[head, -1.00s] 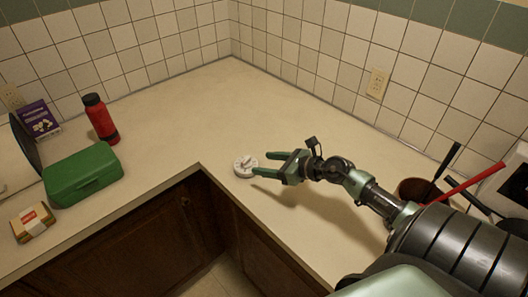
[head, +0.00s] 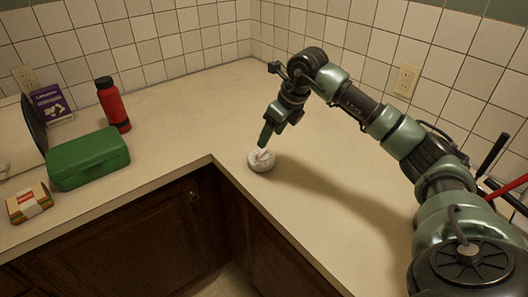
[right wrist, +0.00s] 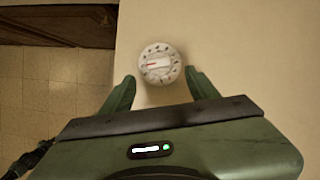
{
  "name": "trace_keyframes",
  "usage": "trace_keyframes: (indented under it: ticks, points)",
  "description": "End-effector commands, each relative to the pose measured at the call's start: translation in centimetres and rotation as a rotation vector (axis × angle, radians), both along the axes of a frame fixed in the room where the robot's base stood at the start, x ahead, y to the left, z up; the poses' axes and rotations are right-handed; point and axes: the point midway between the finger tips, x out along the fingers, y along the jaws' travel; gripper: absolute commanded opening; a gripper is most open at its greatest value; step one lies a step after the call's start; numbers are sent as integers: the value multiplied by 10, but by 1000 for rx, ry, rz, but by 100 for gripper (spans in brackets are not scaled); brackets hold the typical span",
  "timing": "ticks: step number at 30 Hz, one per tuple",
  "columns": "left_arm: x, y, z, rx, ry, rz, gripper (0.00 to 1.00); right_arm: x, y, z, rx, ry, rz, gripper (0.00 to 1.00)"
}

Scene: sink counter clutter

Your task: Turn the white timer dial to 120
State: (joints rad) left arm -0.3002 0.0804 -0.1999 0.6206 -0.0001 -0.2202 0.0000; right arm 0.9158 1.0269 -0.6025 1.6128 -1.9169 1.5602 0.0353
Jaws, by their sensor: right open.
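The white timer (head: 262,162) sits on the counter near its inner corner. Its round dial (right wrist: 160,63) faces up in the right wrist view, with dark marks around the rim and a red pointer toward the left of that picture; the numbers are too small to read. My right gripper (head: 264,142) points down over the timer in the head view. In the right wrist view the right gripper (right wrist: 160,85) is open, its two green fingers apart, with the timer between and just beyond the tips. I cannot see it touching the dial. My left gripper is not in view.
A green case (head: 88,158), a red bottle (head: 112,104), a purple box (head: 51,104) and a small tan package (head: 29,202) stand on the left counter. Tiled walls close the back. The counter around the timer is clear.

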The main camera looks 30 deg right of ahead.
Motion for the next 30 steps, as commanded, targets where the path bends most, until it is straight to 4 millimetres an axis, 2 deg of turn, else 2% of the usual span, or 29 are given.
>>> trace_keyframes:
  ticks: [12, 17, 24, 30]
  points:
    - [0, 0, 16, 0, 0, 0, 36, 22, 9, -56, 4, 2, 5, 60]
    - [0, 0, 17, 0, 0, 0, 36, 25, 11, -65, 3, 0, 6, 60]
    - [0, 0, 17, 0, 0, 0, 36, 26, 10, -66, 3, 0, 6, 60]
    - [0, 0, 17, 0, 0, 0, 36, 26, 10, -66, 4, -1, 6, 4]
